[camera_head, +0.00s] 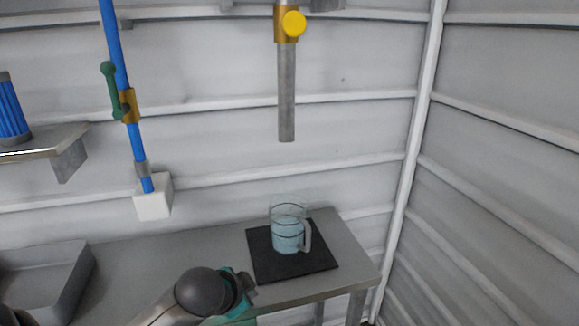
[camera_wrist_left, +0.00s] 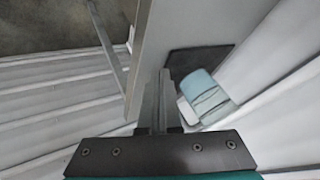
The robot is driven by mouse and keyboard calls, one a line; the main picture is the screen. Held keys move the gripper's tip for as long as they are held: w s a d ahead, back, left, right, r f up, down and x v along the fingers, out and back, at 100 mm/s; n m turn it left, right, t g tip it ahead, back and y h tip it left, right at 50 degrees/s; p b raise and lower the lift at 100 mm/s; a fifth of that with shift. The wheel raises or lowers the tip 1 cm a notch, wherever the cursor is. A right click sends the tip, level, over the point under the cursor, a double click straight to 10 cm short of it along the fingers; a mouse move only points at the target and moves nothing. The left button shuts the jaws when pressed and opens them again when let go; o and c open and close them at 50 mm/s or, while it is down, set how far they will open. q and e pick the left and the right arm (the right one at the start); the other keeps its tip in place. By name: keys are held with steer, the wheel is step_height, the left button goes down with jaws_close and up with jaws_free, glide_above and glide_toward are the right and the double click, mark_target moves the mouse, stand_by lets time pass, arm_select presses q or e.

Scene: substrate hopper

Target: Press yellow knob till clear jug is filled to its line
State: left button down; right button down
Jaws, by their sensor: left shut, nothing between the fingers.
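The clear jug (camera_head: 288,232) stands upright on a black mat (camera_head: 262,264) on the grey table. It holds pale blue contents through much of its height, and dark lines ring its wall. Its handle faces right. In the left wrist view the jug (camera_wrist_left: 203,92) is right of the fingers. The yellow knob (camera_head: 293,23) sits on a brass fitting on a grey pipe, whose open end hangs above the jug. My left gripper (camera_head: 247,283) is low in front of the mat, well below the knob. Its fingers (camera_wrist_left: 161,78) are shut and empty. My right gripper is out of view.
A blue pipe (camera_head: 118,60) with a green lever (camera_head: 110,88) ends at a white block (camera_head: 153,197) on the left. A grey tray (camera_head: 75,275) lies on the table's left. A shelf (camera_head: 45,142) holds a blue ribbed item (camera_head: 11,108). Ribbed walls close the back and right.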

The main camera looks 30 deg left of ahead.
arm_select(q)
steer(key=w+a+r+m+t, duration=0.2)
steer(key=r, duration=0.7)
steer(key=w+a+r+m+t+y, duration=0.1)
steer(key=w+a+r+t, duration=0.15)
steer(key=r, duration=0.65)
steer(key=w+a+r+m+t, duration=0.1)
steer(key=w+r+m+t, duration=0.15)
steer(key=r, duration=0.75)
steer(key=s+d+r+m+t+h, duration=0.1)
steer(key=s+d+r+m+t, duration=0.1)
steer(key=r, duration=0.8)
steer(key=s+d+r+m+t+h, duration=0.1)
steer(key=d+r+m, duration=0.4)
steer(key=r, duration=0.6)
steer(key=shift+s+d+t, duration=0.4)
steer(key=shift+s+d, duration=0.25)
steer(key=shift+d, duration=0.3)
steer(key=shift+m, duration=0.25)
